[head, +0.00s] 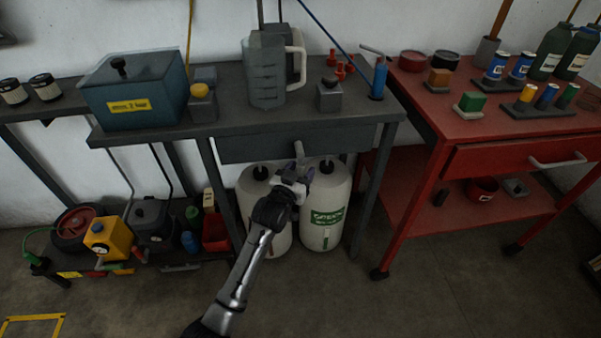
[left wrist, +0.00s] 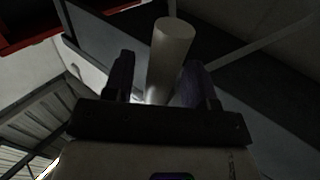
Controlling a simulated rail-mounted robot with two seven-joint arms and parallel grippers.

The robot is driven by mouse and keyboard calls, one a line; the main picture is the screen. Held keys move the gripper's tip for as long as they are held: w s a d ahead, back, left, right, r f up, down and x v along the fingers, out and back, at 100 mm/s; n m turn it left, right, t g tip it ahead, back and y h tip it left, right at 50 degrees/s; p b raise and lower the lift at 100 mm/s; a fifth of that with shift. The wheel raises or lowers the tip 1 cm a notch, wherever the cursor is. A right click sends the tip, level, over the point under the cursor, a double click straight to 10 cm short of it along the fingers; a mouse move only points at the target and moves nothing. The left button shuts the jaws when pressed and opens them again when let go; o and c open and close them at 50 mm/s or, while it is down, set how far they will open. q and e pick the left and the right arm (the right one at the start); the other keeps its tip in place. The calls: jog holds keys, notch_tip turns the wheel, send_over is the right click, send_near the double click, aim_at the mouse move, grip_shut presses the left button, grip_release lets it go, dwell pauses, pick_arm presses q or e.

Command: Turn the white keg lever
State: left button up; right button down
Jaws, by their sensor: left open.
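Two white kegs stand on the floor under the dark workbench: the right keg (head: 322,205) has a green label and a black top fitting, and the left keg (head: 248,184) is partly behind my left arm. My left gripper (head: 300,168) is in front of the kegs' tops, just below the drawer. It is open. In the left wrist view, a pale round bar (left wrist: 172,45) stands between its two dark fingers, with no clear contact. A pale stub (head: 299,151) shows above the gripper in the head view; I cannot tell whether it is the lever or a drawer handle. My right gripper is out of view.
The dark workbench (head: 215,132) with its drawer (head: 255,150) overhangs the kegs. Bench legs stand on either side. A red cart (head: 440,125) is at right, and a yellow tool unit (head: 105,238) with other gear is at left. The front floor is clear.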

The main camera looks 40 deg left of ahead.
pick_arm(q)
grip_shut()
dwell(0.5)
